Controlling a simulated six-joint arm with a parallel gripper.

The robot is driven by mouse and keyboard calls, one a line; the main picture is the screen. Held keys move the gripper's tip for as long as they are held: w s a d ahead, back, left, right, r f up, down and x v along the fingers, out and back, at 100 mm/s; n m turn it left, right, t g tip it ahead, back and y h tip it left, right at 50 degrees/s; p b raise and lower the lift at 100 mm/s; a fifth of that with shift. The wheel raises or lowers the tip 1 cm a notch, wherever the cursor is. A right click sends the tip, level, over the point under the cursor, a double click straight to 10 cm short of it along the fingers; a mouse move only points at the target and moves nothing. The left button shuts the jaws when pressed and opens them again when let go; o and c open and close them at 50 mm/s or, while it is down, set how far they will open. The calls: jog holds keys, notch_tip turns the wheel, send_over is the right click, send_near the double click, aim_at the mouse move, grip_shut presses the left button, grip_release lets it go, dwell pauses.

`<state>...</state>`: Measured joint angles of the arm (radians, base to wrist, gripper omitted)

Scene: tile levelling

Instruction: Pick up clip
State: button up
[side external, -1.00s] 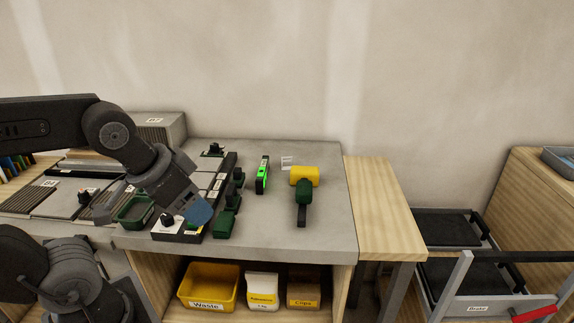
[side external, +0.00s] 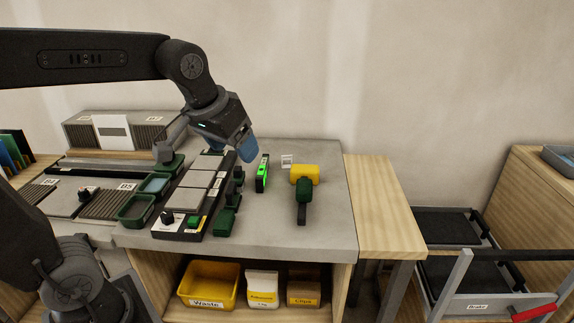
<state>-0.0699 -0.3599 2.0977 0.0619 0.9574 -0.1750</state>
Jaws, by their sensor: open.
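My gripper (side external: 243,152), with blue fingertips, is open and hangs over the far end of the tile row, pointing down. It looks empty, though the space between its fingers is hard to see. I cannot single out a loose clip with certainty. A cardboard box labelled "Clips" (side external: 303,295) stands on the shelf under the bench; its contents are not clear. Small green trays (side external: 137,208) stand left of the tile row, below and left of my gripper. Grey tiles (side external: 198,200) lie in a dark frame on the bench. Several dark green blocks (side external: 225,222) sit along its right side.
A green-lit level (side external: 262,174) and a yellow-headed mallet (side external: 305,176) lie on the bench's right part. A yellow Waste bin (side external: 209,285) and a white bag (side external: 262,290) are on the shelf below. The bench's front right is clear.

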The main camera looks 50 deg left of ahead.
jog(key=w+a+n, duration=0.3)
jog(key=w+a, duration=0.2)
jog(key=w, duration=0.7)
jog(key=n+g+y, duration=0.3)
jog(key=n, duration=0.3)
send_over(287, 158)
jog(key=s+d, duration=0.2)
notch_tip(287, 158, down, 21)
jog(key=shift+w+a+r, duration=0.1)
jog(key=shift+w+a, duration=0.05)
jog(key=shift+w+x, duration=0.15)
jog(key=shift+x, duration=1.4)
jog(key=shift+w+x, duration=0.15)
jog(key=shift+x, duration=1.4)
jog(key=shift+c, duration=0.3)
jog(key=c, duration=0.9)
